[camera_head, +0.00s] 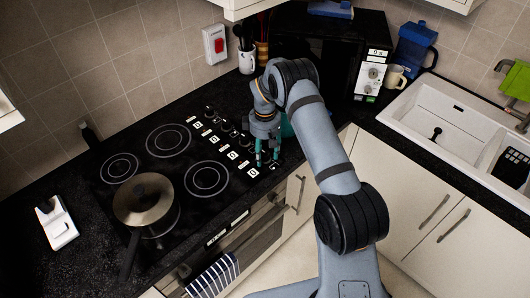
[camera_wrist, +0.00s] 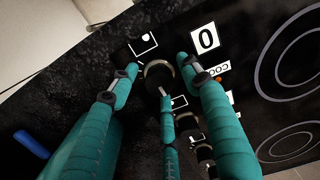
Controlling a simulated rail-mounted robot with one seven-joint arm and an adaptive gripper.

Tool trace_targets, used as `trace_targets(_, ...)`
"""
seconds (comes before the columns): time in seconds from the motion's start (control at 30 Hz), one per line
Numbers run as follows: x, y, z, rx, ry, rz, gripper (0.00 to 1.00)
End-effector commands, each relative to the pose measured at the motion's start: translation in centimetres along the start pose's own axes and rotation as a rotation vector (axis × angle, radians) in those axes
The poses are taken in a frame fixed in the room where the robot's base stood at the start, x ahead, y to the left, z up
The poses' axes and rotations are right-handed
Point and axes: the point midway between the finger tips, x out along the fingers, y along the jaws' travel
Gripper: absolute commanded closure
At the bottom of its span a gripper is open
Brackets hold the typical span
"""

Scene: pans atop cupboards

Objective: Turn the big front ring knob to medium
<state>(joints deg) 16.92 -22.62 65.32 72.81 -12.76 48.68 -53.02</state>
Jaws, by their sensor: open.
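The black hob (camera_head: 160,190) has a row of dark knobs with white labels along its right side. My gripper (camera_head: 266,163) is low over the front end of this row. In the wrist view, its teal fingers (camera_wrist: 158,76) are open around a dark round knob (camera_wrist: 158,70) with a pale rim, partly hidden by the fingers. I cannot tell whether they touch it. A white square label (camera_wrist: 143,45) with a ring mark lies beside this knob. A white "0" label (camera_wrist: 205,38) is nearby. The knob's setting cannot be read.
A lidded pan (camera_head: 146,205) stands on the front left ring, its handle towards the front. A microwave (camera_head: 345,60), a utensil pot (camera_head: 247,62) and a mug (camera_head: 394,76) stand at the back. The white sink (camera_head: 400,105) is at the right. More knobs (camera_wrist: 205,153) sit close to the fingers.

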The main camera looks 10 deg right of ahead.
Motion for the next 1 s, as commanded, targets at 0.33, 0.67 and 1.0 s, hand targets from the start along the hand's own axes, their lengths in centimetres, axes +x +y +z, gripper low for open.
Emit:
trace_targets(0.33,-0.02,-0.01,0.02,0.001,0.000,-0.001,0.70)
trace_targets(0.67,-0.03,-0.02,0.00,0.000,0.000,-0.001,0.89)
trace_targets(1.0,0.04,-0.02,-0.04,0.011,0.000,0.000,0.98)
